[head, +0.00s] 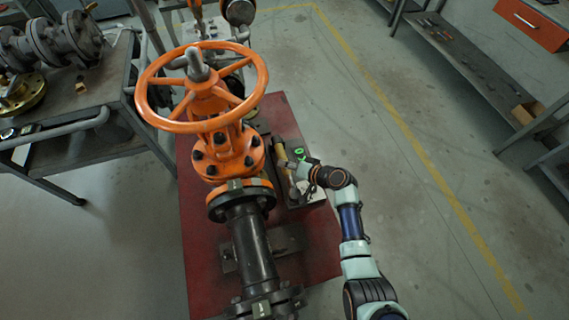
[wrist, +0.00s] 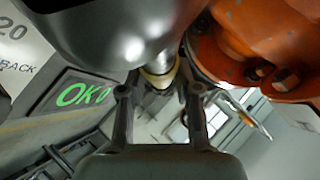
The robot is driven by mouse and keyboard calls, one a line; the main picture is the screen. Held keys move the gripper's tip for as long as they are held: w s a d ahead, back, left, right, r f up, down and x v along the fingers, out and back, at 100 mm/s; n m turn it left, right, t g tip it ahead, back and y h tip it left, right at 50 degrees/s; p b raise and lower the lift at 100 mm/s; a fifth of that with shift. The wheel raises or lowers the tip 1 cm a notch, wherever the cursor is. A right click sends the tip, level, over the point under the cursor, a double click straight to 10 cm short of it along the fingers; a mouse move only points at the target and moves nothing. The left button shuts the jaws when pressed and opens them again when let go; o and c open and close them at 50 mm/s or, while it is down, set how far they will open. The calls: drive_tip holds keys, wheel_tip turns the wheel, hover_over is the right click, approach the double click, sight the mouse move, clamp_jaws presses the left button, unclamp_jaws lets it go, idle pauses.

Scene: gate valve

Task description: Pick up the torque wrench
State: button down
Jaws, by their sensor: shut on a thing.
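The torque wrench (head: 281,154) appears as a slim tool with a yellowish part, on the red base beside the orange gate valve (head: 208,90). My gripper (head: 292,170) is at its lower end, mostly hidden by my own wrist. In the wrist view, the two fingers of my gripper (wrist: 158,95) stand on either side of the wrench's pale collar (wrist: 160,76) and are shut on it. A large smooth grey metal body (wrist: 125,35) fills the top of that view. The contact is partly hidden, and I cannot tell whether the wrench is lifted.
Orange valve parts (wrist: 270,45) are close on the right. The red base (head: 195,240) carries the valve. A workbench (head: 75,140) stands left, and a shelf (head: 470,65) right. Floor is clear to the right.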

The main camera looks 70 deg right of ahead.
wheel_tip(320, 180, up, 20)
drive_tip(key=p, duration=0.7)
drive_tip(key=shift+r, duration=0.15)
drive_tip(key=shift+r, duration=0.15)
wheel_tip(320, 180, up, 3)
drive_tip(key=p, duration=0.3)
drive_tip(key=shift+r+p, duration=0.1)
drive_tip(key=shift+p, duration=0.3)
drive_tip(key=shift+w, duration=0.1)
